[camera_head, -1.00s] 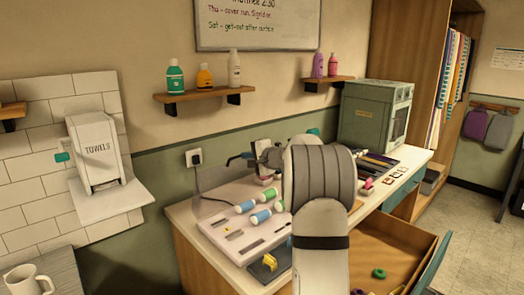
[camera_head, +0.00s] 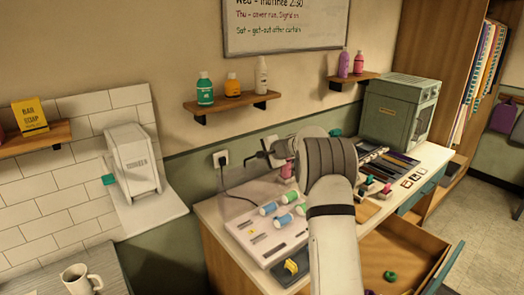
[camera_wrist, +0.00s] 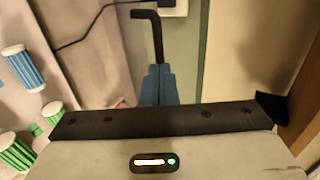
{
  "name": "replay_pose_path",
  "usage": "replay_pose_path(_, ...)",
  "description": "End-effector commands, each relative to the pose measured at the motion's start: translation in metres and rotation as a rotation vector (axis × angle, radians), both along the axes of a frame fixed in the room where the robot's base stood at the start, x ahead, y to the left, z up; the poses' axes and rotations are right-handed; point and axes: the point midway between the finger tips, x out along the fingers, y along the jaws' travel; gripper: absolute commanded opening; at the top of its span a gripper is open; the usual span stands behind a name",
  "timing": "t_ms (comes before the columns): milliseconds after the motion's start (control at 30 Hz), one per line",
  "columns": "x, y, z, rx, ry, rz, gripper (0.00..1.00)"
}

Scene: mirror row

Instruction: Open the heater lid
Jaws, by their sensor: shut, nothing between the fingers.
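A pale roller heater base (camera_head: 268,232) stands on the left end of the counter, with blue and green rollers (camera_head: 283,222) on it. Rollers also show at the left of the wrist view (camera_wrist: 22,68). I cannot clearly make out its lid; a faint see-through panel (camera_head: 234,198) seems to stand at the back left. My gripper (camera_head: 268,156) is above and behind the heater, near the wall. In the wrist view its blue fingers (camera_wrist: 158,84) are together and empty. A black bent rod (camera_wrist: 155,32) shows beyond them; I cannot tell whether it is attached.
A wall socket (camera_head: 220,158) with a plug and cord is behind the heater. A green box appliance (camera_head: 397,110) stands at the counter's far end. A drawer (camera_head: 415,245) stands open at the front right. A wall shelf with bottles (camera_head: 232,103) is above.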

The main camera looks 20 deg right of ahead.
Motion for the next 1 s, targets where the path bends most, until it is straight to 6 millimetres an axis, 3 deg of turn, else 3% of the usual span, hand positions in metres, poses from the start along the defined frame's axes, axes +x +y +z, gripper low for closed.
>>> replay_pose_path(667,0.002,0.005,0.0,-0.004,0.009,0.007,0.0)
replay_pose_path(867,-0.013,-0.002,0.011,-0.005,0.007,0.008,0.0)
replay_pose_path(1000,-0.034,-0.014,0.026,-0.005,0.006,0.006,0.0)
